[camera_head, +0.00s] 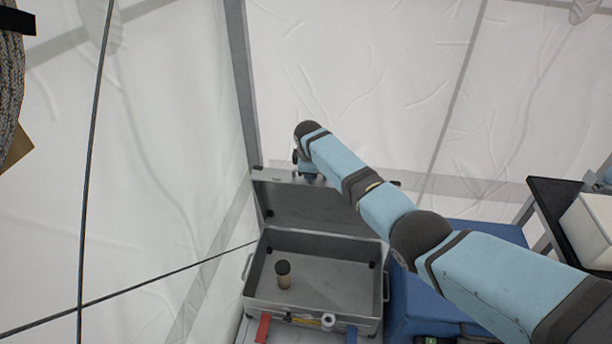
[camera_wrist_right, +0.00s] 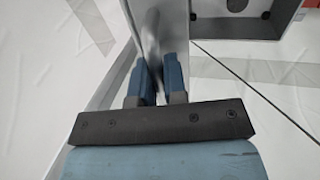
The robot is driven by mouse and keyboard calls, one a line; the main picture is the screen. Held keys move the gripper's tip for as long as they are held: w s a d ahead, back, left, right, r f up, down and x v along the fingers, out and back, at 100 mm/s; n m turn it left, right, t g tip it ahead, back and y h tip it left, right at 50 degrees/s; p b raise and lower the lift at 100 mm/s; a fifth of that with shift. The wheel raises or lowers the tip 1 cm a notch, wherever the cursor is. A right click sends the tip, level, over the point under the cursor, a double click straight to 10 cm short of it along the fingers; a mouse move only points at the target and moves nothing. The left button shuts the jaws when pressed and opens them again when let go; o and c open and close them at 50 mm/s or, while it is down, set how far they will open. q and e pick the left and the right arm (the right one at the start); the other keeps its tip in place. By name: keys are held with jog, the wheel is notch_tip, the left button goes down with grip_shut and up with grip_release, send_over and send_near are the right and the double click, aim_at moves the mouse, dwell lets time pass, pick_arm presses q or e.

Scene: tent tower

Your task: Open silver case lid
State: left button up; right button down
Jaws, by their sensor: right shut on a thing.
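The silver case (camera_head: 252,296) stands against the white tent wall, with its interior in view. Its lid (camera_head: 320,210) stands raised at the back, hinged along the far side. My right arm reaches over from the right, and my right gripper (camera_head: 308,171) is at the lid's upper edge. In the right wrist view my right gripper (camera_wrist_right: 158,82) has its blue fingers on both sides of the lid's edge (camera_wrist_right: 158,25) and is shut on it. A small brown jar with a dark cap (camera_head: 283,275) stands inside the case. My left gripper is not in view.
A blue box (camera_head: 410,310) stands right of the case, partly under my right arm. A dark table (camera_head: 553,195) with a white box (camera_head: 590,230) is at the far right. Red item (camera_head: 263,328) and white roll (camera_head: 328,321) lie at the case's front. Tent poles stand behind.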

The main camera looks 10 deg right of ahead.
jog(key=shift+f, duration=0.1)
jog(key=c, duration=1.2)
grip_release()
jog(key=v, duration=1.3)
jog(key=shift+s+r, duration=0.15)
jog(key=shift+r, duration=0.25)
